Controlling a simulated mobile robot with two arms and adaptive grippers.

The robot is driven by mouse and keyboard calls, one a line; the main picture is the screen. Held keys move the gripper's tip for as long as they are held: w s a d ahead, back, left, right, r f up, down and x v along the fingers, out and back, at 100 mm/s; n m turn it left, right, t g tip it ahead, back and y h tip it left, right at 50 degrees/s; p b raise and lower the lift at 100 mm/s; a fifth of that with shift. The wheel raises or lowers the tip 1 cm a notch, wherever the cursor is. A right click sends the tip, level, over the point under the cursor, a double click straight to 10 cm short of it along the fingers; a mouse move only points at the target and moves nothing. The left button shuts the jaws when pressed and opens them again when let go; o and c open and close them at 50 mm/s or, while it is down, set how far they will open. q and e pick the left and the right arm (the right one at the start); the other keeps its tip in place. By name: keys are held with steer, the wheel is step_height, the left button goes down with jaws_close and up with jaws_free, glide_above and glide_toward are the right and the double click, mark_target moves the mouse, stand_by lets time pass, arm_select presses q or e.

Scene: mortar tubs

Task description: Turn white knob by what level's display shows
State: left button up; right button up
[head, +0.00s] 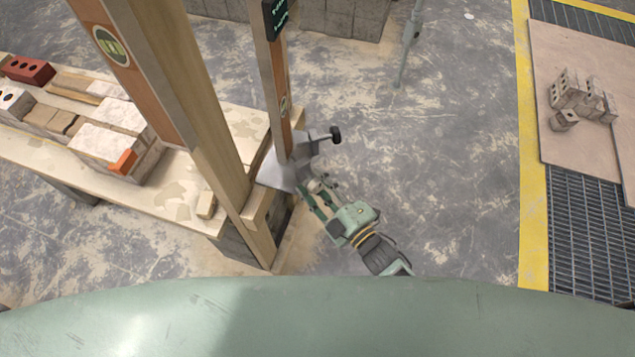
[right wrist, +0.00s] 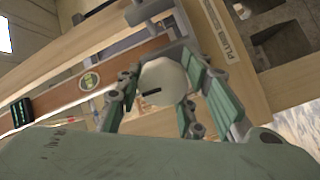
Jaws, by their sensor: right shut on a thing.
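The white knob (right wrist: 163,80) has a dark mark on its face and sits between the fingers of my right gripper (right wrist: 163,90) in the right wrist view. The fingers are shut on it from both sides. In the head view my right gripper (head: 315,192) is at the metal bracket (head: 283,172) by the thin post's foot, and the knob is hard to make out. The brown level (head: 280,80) stands along that post, with a dark display (head: 275,17) showing green characters too small to read. The display (right wrist: 19,112) also shows in the right wrist view, unreadable. My left gripper is out of view.
A thick wooden post (head: 190,100) with a brown strip and round vial stands left of the level. A black-tipped handle (head: 335,135) juts from the bracket. A bench (head: 175,195) with bricks is at left.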

steer(key=m, duration=0.4)
steer(key=shift+w+r+m, duration=0.1)
steer(key=shift+r+m, duration=0.05)
steer(key=shift+m, duration=0.15)
steer(key=m, duration=0.4)
steer(key=shift+d+m, duration=0.1)
steer(key=shift+m, duration=0.2)
steer(key=m, duration=0.4)
steer(key=shift+w+d+m+b, duration=0.1)
steer(key=shift+m+b, duration=0.2)
steer(key=shift+b, duration=0.05)
steer(key=shift+c, duration=0.2)
steer(key=m, duration=0.3)
steer(key=shift+f+m+b, duration=0.25)
steer(key=shift+m+b, duration=0.05)
steer(key=shift+b, duration=0.1)
steer(key=m+b, duration=0.1)
steer(key=m, duration=0.2)
steer(key=shift+f+m, duration=0.1)
steer(key=shift+m, duration=0.2)
steer(key=m+b, duration=0.1)
steer(key=m, duration=0.2)
steer(key=shift+f+m, duration=0.1)
steer(key=shift+m, duration=0.3)
steer(key=m+b, duration=0.3)
steer(key=m, duration=0.2)
steer(key=shift+f, duration=0.15)
steer(key=shift+s+m+b, duration=0.2)
steer(key=shift+m+b, duration=0.6)
steer(key=shift+m, duration=0.7)
